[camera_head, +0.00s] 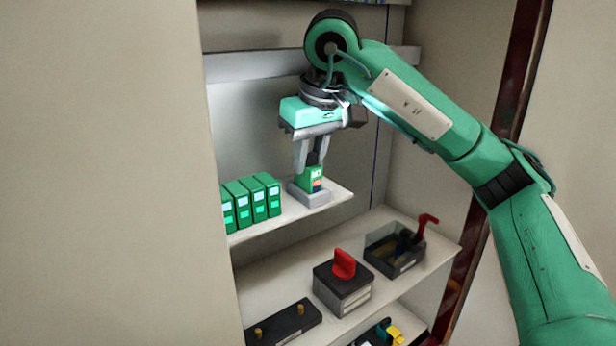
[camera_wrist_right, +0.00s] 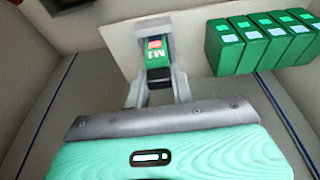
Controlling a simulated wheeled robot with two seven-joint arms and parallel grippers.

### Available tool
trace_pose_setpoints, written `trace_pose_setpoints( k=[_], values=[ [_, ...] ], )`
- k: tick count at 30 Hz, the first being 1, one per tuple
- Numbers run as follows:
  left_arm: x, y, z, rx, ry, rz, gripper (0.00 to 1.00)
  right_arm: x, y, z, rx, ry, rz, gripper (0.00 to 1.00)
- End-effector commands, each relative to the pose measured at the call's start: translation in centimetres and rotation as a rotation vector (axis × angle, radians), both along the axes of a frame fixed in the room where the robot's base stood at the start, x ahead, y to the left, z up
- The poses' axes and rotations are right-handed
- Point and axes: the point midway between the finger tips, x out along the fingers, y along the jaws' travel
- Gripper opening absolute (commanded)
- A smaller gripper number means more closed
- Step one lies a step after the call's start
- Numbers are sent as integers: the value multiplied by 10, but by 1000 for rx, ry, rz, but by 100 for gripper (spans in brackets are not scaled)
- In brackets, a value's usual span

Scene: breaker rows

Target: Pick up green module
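A green module (camera_head: 312,177) with a white "M1" mark and a red patch stands upright in a grey holder (camera_head: 311,198) near the right end of the upper shelf. It also shows in the right wrist view (camera_wrist_right: 157,58), with a black end toward my gripper. My right gripper (camera_head: 311,165) points down over it, one finger on each side of its upper part. In the right wrist view the fingers (camera_wrist_right: 159,82) lie very close to its sides; whether they press on it is unclear. My left gripper is not in view.
Several similar green modules (camera_head: 259,199) stand in a row left of the holder on the upper shelf (camera_head: 262,233). The lower shelf holds a black box with a red knob (camera_head: 344,264), a dark tray (camera_head: 390,258) with a red lever, and a black block (camera_head: 283,326). Cabinet walls flank the shelves.

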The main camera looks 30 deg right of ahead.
Motion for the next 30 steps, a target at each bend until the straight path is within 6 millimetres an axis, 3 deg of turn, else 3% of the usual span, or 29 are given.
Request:
trace_pose_setpoints(
  k=[14, 28, 30],
  values=[
    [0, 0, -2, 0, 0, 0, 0, 0, 0, 4, 0, 0, 0, 0],
    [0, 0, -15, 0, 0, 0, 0, 0, 0, 36, 0, -2, -1, 0],
    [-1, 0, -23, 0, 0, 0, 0, -17, -3, 33, -1, -5, 0, 0]
  ],
)
